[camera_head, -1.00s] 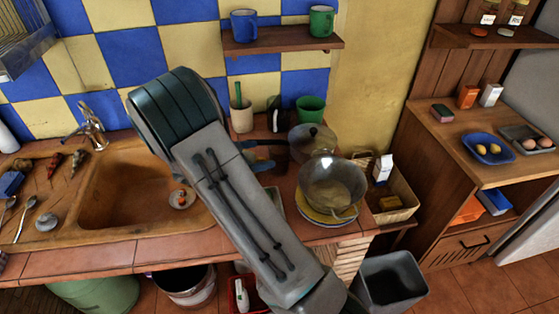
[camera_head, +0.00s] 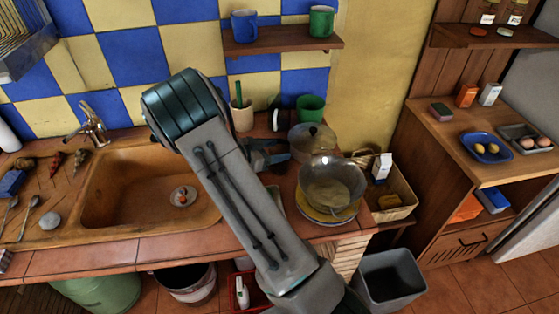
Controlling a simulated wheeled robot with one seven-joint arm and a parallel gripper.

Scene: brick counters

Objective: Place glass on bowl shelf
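My gripper (camera_head: 272,153) is low over the counter, just left of a lidded pot, and my own arm covers part of it. Its dark fingers point right, but I cannot tell whether they are apart or hold something. No drinking glass shows clearly. A clear glass bowl (camera_head: 332,183) sits on stacked plates (camera_head: 328,217) at the counter's right end, right of my gripper. A wooden wall shelf (camera_head: 285,43) holds a blue mug (camera_head: 244,26) and a green mug (camera_head: 321,21). I cannot tell which shelf is the bowl shelf.
The pot (camera_head: 312,140) and a green cup (camera_head: 311,107) stand behind the glass bowl. The sink (camera_head: 120,205) is left of my arm. A wooden cabinet (camera_head: 440,125) at right holds a blue dish (camera_head: 486,148). The wall shelf is bare between its mugs.

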